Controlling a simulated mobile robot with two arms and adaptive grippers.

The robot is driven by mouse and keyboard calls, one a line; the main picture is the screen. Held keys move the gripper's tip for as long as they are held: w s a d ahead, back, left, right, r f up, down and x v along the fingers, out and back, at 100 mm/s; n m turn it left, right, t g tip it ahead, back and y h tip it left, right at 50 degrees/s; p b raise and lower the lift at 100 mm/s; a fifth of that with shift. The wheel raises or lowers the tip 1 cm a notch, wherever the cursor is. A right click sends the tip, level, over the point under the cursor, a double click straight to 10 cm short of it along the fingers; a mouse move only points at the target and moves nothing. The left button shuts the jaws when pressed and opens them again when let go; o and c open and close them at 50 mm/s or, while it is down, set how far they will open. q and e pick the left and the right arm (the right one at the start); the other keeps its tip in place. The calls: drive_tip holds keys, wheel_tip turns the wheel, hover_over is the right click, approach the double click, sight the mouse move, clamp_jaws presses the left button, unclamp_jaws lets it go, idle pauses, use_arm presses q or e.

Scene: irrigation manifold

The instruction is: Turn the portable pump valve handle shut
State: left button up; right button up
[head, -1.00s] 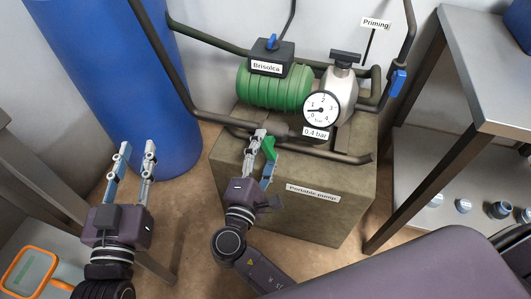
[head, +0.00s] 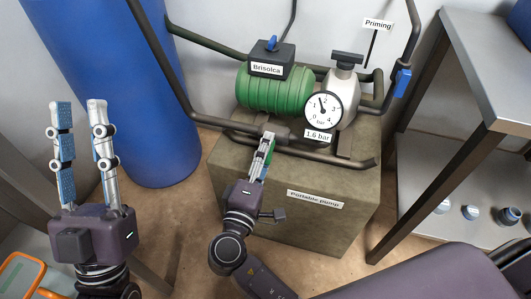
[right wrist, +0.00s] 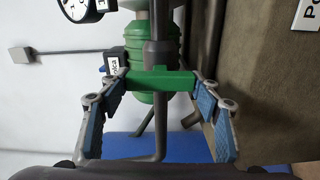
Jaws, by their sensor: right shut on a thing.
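The green valve handle (right wrist: 160,81) lies crosswise between the fingertips of my right gripper (right wrist: 154,84) in the right wrist view. In the head view a strip of the handle (head: 270,157) shows beside the fingers, just below the pipe at the plinth's front; the rest is hidden. My right gripper (head: 265,146) is shut on it. The portable pump has a green ribbed body (head: 262,95) and a round gauge (head: 323,110), whose tag reads 1.6 bar. My left gripper (head: 79,104) is open and empty in front of the blue tank.
The pump stands on a stone-like plinth (head: 250,206) labelled Portable pump. A blue tank (head: 165,130) stands at the left. A blue-handled valve (head: 403,79) sits on the right pipe. A metal bench (head: 490,95) with several fittings below stands at the right.

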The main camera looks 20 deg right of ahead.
drive_tip(key=o, duration=1.1)
drive_tip(key=shift+o, duration=0.2)
drive_tip(key=v, duration=0.7)
drive_tip(key=shift+s+a, duration=0.15)
drive_tip(key=shift+s, duration=0.1)
